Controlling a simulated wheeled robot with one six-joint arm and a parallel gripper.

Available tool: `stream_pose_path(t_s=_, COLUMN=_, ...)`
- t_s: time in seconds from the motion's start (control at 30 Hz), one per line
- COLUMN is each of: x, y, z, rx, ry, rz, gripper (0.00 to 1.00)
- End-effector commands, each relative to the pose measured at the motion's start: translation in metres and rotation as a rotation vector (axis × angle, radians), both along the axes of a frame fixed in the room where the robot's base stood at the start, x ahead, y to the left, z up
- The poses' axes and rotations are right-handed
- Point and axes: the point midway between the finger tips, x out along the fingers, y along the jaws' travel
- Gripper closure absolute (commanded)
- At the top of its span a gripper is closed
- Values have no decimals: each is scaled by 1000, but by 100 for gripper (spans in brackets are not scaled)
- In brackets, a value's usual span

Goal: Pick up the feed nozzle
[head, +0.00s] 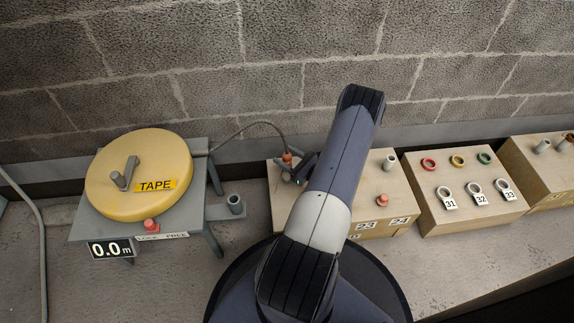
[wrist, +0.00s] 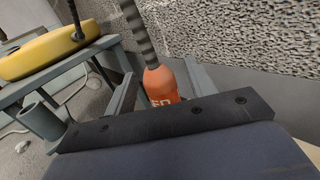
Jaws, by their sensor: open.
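The feed nozzle (head: 287,157) is a small orange piece on the end of a dark curved hose, above the left part of a wooden box behind my arm. In the wrist view the orange nozzle (wrist: 160,86) stands close in front, with the ribbed hose rising from its top. My gripper (wrist: 162,84) is open, with one finger on each side of the nozzle. The fingers look apart from it. The nozzle's lower part is hidden behind the gripper body. In the head view my gripper (head: 303,168) is partly hidden by my arm.
A yellow tape reel (head: 130,200) sits on a grey stand at left, with a grey tube holder (head: 236,204) beside it. Wooden boxes, one with rings labelled 31, 32 and 33 (head: 462,205), stand at right. A block wall (head: 300,60) rises close behind.

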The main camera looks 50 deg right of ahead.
Motion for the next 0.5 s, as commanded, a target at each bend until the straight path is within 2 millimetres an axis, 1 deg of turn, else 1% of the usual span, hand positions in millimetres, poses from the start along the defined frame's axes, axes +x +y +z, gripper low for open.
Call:
stream_pose_path(t_s=0.17, x=0, y=0, z=0, rx=0, ry=0, rz=0, gripper=47)
stream_pose_path(t_s=0.5, x=0, y=0, z=0, rx=0, ry=0, rz=0, gripper=74)
